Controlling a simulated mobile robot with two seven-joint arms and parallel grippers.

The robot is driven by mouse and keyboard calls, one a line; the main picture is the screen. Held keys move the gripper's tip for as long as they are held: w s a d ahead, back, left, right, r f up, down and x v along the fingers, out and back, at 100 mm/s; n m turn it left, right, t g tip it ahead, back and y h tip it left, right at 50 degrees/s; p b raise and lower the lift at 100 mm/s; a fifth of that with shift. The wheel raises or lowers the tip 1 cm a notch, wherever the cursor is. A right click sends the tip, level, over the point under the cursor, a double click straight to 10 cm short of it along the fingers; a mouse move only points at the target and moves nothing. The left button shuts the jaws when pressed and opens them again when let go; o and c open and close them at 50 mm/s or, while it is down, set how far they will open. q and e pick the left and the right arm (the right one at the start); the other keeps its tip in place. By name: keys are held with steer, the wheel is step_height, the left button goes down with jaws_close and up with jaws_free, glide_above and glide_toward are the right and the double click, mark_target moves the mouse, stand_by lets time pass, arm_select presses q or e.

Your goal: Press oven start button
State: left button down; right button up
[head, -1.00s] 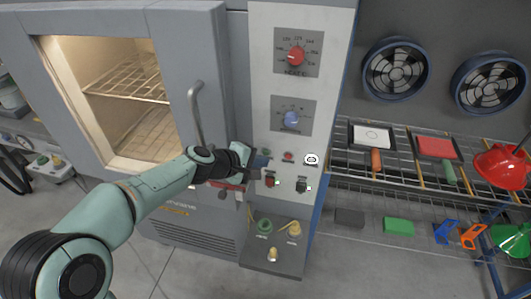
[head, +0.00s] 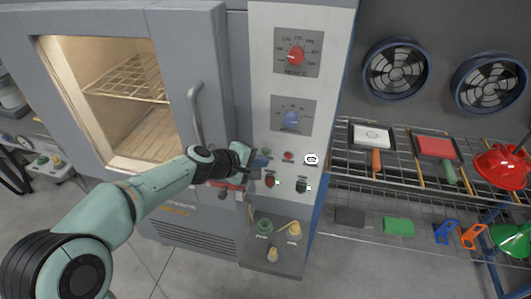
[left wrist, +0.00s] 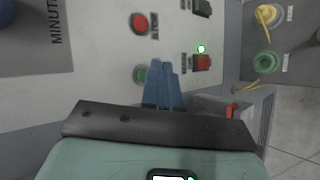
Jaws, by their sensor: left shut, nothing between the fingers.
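The oven's control panel (head: 300,90) stands right of the oven door. On it are a green round button (head: 265,153) and a red round button (head: 288,156) beside it. In the left wrist view the green button (left wrist: 140,74) is partly hidden beside the blue fingers, and the red button (left wrist: 139,22) is clear. My left gripper (head: 250,172) is shut and empty, close to the panel just below and left of the green button. Its fingertips (left wrist: 166,66) also show in the left wrist view; contact with the panel cannot be told. My right gripper is not in view.
A red switch (head: 270,181) and a dark switch (head: 302,186) sit below the buttons. The oven door handle (head: 196,115) is left of my gripper. Red (head: 296,56) and blue (head: 291,119) knobs are above. A wire shelf (head: 400,180) stands at right.

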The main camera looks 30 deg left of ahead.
arm_select(q)
steer(key=shift+w, duration=0.15)
steer(key=shift+w+a, duration=0.1)
steer(key=shift+w, duration=0.2)
steer(key=shift+w+a+r+p, duration=0.15)
steer(key=shift+w+a+p, duration=0.15)
steer(key=shift+w+p, duration=0.15)
stand_by(1.5)
steer(key=shift+s+f+b, duration=0.3)
steer(key=shift+b, duration=0.3)
steer(key=shift+s+a+r, duration=0.1)
steer(key=shift+s, duration=0.3)
